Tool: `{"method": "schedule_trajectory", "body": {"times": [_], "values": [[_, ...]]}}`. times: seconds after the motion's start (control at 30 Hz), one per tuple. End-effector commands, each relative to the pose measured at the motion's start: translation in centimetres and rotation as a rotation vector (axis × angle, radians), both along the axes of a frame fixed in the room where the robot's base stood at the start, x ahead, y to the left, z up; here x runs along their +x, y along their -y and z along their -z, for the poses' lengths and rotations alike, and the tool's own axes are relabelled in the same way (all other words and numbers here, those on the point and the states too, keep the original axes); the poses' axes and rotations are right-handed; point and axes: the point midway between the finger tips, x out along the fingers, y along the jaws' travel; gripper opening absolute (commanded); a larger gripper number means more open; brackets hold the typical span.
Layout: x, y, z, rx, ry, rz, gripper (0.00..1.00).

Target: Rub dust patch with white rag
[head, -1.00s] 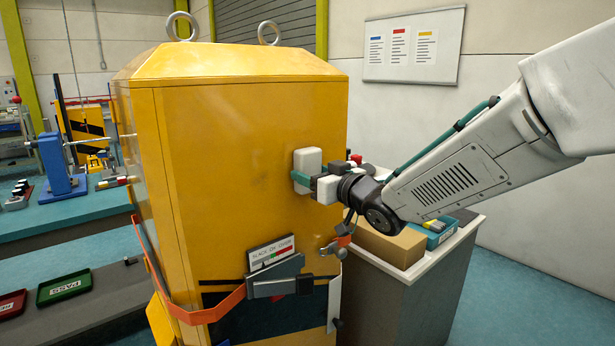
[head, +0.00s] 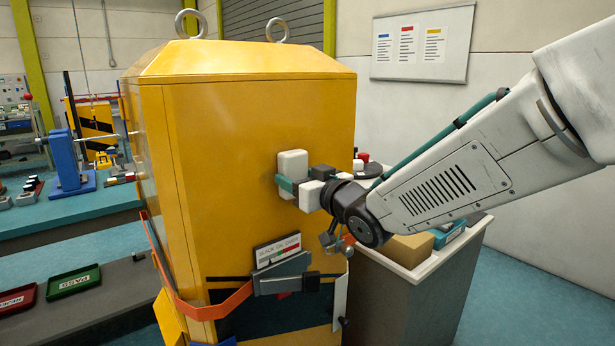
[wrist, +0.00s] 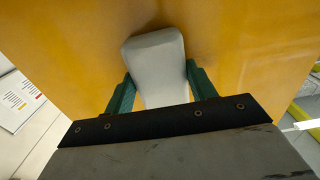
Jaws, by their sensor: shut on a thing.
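The white rag (head: 292,163) is a thick, rounded pad held flat against the front face of the yellow cabinet (head: 225,130). My gripper (head: 287,184) is shut on the rag, with its teal fingers on either side of it. In the wrist view, the rag (wrist: 157,60) sits between the two teal fingers of my gripper (wrist: 159,75) and its far end appears to touch the yellow panel. I cannot clearly make out the dust patch; the face around the rag shows only faint shading, and the rag hides part of the panel.
Below the rag, a sign (head: 277,251), a grey latch bar (head: 283,274) and an orange strap (head: 215,303) sit on the cabinet front. A side counter with a cardboard box (head: 408,248) stands at the right. The upper cabinet face is clear.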

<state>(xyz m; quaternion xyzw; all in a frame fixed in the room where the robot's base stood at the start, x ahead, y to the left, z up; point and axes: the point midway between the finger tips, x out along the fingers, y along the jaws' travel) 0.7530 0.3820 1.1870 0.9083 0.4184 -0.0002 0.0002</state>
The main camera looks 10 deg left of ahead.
Motion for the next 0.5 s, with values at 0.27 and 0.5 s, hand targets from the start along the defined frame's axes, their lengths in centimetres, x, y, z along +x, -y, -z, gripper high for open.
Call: {"method": "schedule_trajectory", "body": {"times": [0.27, 0.5], "values": [[-0.8, -0.8, 0.0, 0.0, 0.0, -0.002, 0.38], [-2.4, -2.1, -0.1, 0.001, 0.001, -0.003, 0.38]]}}
